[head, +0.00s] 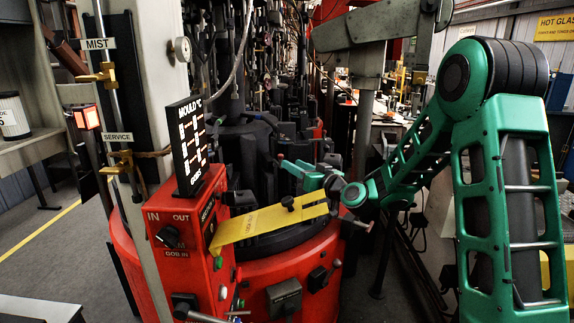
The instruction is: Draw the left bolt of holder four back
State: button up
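My green arm comes in from the right, and my gripper (302,172) is small in the head view, above the far end of a yellow plate (262,224). Its fingers blend with dark machine parts, so I cannot tell whether they are open or shut, or whether they touch anything. The yellow plate carries lettering too small to read fully and has a dark knob (290,202) on it. It lies across the front of the red round machine base (262,285). I cannot make out which holder is number four, nor its left bolt.
A red control box (180,240) with an IN/OUT switch and a MOULD °C display (188,140) stands left of the plate. A pale post (160,90) with MIST and SERVICE valves rises beside it. Dark mould columns crowd behind. Open floor (60,255) shows at left.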

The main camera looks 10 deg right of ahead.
jog(key=shift+v, duration=1.15)
jog(key=s+d+f+m+g+h, duration=0.1)
jog(key=s+d+f+g+h, duration=0.15)
jog(key=s+d, duration=0.4)
jog(key=s+d+f+g+h, duration=0.2)
jog(key=s+d+f+g, duration=0.15)
jog(key=s, duration=0.65)
jog(key=s+d+f+m+g+h, duration=0.1)
jog(key=s+d+f+g+h, duration=0.25)
jog(key=s, duration=0.55)
jog(key=s+d+m+g, duration=0.3)
jog(key=s, duration=0.9)
jog(key=s+d+m+g, duration=0.3)
jog(key=s+m+g, duration=0.1)
jog(key=s, duration=0.8)
jog(key=shift+s+d+r+y, duration=0.25)
jog(key=shift+d+r+y, duration=0.15)
jog(key=shift+r, duration=0.1)
